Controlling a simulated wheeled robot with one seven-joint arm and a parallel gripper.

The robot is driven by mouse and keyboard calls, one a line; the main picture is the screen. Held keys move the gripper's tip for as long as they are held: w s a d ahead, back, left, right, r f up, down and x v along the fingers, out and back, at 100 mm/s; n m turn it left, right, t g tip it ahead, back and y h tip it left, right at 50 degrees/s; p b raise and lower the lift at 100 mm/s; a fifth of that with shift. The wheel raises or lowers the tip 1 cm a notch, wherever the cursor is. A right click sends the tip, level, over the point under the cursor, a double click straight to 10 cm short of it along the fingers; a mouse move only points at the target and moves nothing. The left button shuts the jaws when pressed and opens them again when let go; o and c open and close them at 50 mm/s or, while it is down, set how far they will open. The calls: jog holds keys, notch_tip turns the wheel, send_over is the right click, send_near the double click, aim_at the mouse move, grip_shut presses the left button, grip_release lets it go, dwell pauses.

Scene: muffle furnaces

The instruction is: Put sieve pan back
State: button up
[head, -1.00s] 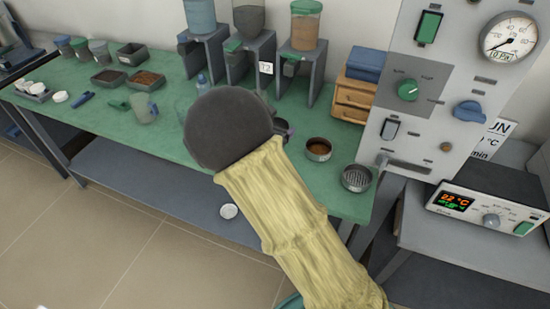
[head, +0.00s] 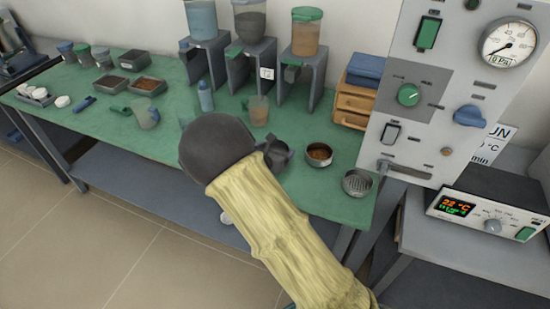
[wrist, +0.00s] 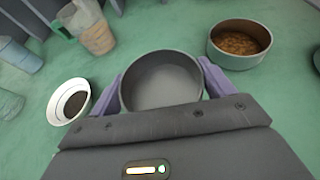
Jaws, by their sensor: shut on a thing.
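My gripper (wrist: 160,92) is shut on a round grey pan, the sieve pan (wrist: 162,82), with a purple finger on either side of it. The pan looks empty and level in the wrist view. In the head view my gripper (head: 277,152) is over the front part of the green bench, and my dark wrist hides part of the pan. I cannot tell whether the pan touches the bench. A pan of brown granules (head: 319,155) stands to its right, and a mesh-bottomed sieve (head: 357,183) stands farther right, near the bench corner.
A white dish with dark grains (wrist: 69,102) lies close left of the held pan. A beaker with brown contents (head: 258,111) stands behind it. Hoppers on grey stands (head: 306,60) and wooden drawers (head: 351,100) line the back. The control panel (head: 440,90) rises at right.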

jog(key=shift+f, duration=1.65)
jog(key=shift+f, duration=0.15)
jog(key=o, duration=1.3)
jog(key=v, duration=1.2)
